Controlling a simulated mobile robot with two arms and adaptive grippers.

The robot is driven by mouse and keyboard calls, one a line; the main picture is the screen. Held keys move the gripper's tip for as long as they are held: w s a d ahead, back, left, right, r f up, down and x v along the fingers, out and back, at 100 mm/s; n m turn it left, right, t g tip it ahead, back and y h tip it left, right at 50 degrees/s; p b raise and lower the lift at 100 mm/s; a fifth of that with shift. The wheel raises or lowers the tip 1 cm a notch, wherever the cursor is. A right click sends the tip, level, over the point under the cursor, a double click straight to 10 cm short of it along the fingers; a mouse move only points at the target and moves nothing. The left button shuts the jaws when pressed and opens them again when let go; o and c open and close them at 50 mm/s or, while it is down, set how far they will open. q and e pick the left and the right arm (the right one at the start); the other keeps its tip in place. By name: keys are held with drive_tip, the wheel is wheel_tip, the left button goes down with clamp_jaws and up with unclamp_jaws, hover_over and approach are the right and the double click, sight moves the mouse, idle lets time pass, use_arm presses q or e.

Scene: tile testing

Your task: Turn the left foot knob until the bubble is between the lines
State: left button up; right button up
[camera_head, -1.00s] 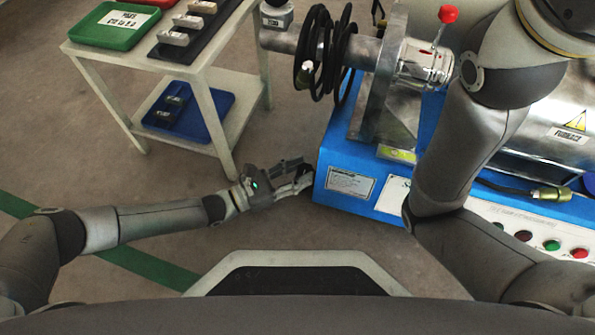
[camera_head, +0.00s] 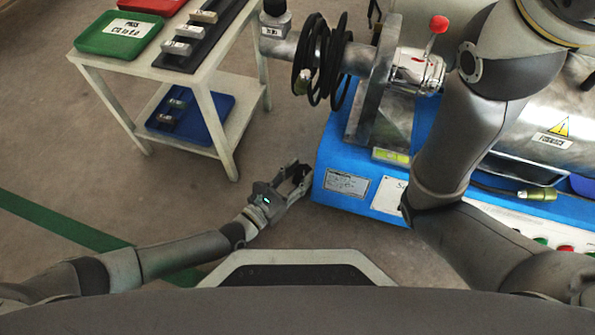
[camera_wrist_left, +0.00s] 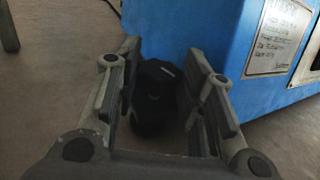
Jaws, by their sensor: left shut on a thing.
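The left foot knob (camera_wrist_left: 153,100) is a black, ribbed knob with a pale mark on top, low beside the blue machine base (camera_head: 341,160). My left gripper (camera_head: 302,176) is at the base's near left corner, with its fingers (camera_wrist_left: 163,92) on both sides of the knob, shut on it. In the head view the gripper mostly hides the knob. The yellow-green bubble level (camera_head: 391,156) sits on top of the base; its bubble and lines are too small to read. My right arm crosses the right side of the head view, but its gripper is not visible.
A white two-shelf table (camera_head: 195,76) stands at the back left, with a green tray (camera_head: 96,43) on top and a blue tray (camera_head: 222,104) below. A black coiled hose (camera_head: 318,60) hangs on the machine's pipe. The floor around my left forearm is clear.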

use_arm(q)
drive_tip(key=o, duration=0.7)
